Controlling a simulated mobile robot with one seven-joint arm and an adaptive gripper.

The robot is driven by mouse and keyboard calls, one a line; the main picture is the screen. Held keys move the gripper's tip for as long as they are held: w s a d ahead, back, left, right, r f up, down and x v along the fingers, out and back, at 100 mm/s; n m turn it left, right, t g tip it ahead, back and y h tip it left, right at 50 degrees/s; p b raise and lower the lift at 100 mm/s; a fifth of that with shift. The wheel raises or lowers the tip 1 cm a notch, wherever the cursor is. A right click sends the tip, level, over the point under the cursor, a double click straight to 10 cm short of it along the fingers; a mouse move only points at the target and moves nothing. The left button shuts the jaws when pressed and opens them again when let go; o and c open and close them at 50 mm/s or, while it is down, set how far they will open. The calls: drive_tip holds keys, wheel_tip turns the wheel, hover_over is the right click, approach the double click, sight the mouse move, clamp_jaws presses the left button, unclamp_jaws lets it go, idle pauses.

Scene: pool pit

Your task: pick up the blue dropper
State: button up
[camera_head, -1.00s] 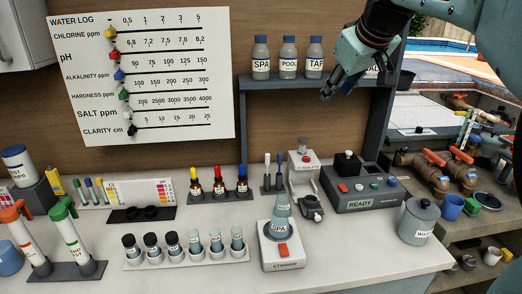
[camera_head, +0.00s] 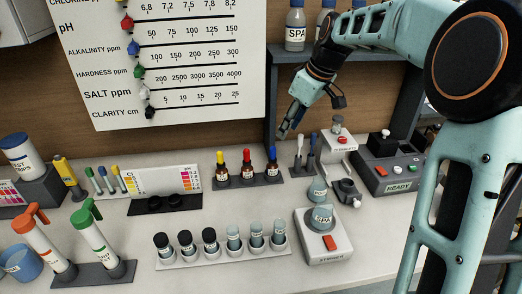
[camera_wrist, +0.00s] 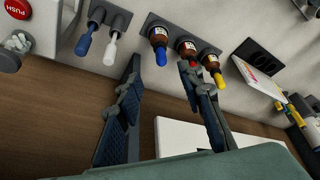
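The blue dropper (camera_head: 272,163) is a small brown bottle with a white label and a blue top. It stands upright at the right end of a dark rack, beside a red-topped dropper (camera_head: 247,167) and a yellow-topped dropper (camera_head: 222,171). In the wrist view the blue dropper (camera_wrist: 160,44) is beyond the fingertips, roughly in line with the gap between them. My gripper (camera_head: 288,128) is above and slightly right of it, apart from it. In the wrist view my gripper (camera_wrist: 160,72) has its two fingers spread, with nothing between them.
A holder with a white and a blue stick (camera_head: 305,160) stands just right of the rack. A stirrer (camera_head: 325,240) and a row of capped vials (camera_head: 220,245) are in front. A shelf (camera_head: 350,65) with bottles stands behind the arm. The counter left of the stirrer has some clear room.

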sight(273, 148)
drive_tip(key=x, duration=0.3)
drive_tip(key=a+x, duration=0.1)
drive_tip(key=x, duration=0.2)
drive_tip(key=shift+a+f, duration=0.1)
drive_tip(key=shift+f, duration=0.05)
drive_tip(key=shift+w+p+x, duration=0.2)
drive_tip(key=shift+p+x, duration=0.05)
drive_tip(key=shift+x, duration=1.05)
drive_tip(key=shift+w+p+x, duration=0.15)
drive_tip(key=shift+p+x, duration=0.05)
drive_tip(key=shift+x, duration=1.1)
drive_tip(key=c, duration=0.7)
